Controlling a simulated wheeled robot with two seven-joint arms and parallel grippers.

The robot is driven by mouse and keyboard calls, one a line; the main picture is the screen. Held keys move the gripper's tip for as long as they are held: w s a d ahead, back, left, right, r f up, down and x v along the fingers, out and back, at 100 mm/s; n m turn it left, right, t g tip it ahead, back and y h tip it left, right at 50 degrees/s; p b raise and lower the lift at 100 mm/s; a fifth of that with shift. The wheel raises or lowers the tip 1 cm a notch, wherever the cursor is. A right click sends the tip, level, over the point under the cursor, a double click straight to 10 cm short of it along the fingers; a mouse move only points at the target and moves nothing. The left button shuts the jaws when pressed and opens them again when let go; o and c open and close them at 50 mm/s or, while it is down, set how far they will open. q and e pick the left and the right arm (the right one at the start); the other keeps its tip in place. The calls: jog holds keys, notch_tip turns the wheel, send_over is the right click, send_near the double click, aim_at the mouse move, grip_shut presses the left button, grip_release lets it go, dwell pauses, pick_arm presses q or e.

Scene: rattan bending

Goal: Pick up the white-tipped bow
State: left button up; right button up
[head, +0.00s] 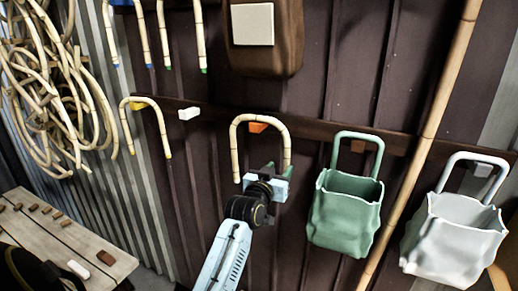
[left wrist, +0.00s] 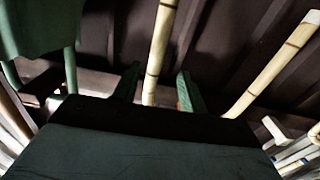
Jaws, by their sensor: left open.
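The white-tipped bow (head: 262,118), a bent rattan U, hangs open end down over an orange peg (head: 258,127) on the dark wall. Its left leg's pale tip shows in the left wrist view (left wrist: 312,18). My left gripper (head: 278,170) is open at the lower part of the bow's right leg. In the left wrist view, that leg (left wrist: 158,50) runs between the two green fingers (left wrist: 156,88), with gaps on both sides. The right leg's tip is hard to make out in the head view. My right gripper is not in view.
A green bag (head: 345,210) hangs just right of my left gripper, a white bag (head: 455,238) beyond it. A long pole (head: 420,150) leans between them. A yellow-tipped bow (head: 126,125) and an empty white peg (head: 189,114) are left. A bench (head: 95,243) stands lower left.

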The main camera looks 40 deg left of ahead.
aim_at(286, 164)
pick_arm(q)
jog(key=x, duration=0.4)
jog(key=shift+w+d+r+p, duration=0.1)
jog(key=shift+d+p, duration=0.2)
jog(key=shift+p, duration=0.05)
jog(key=shift+w+a, duration=0.1)
jog(key=shift+w, duration=0.4)
grip_shut()
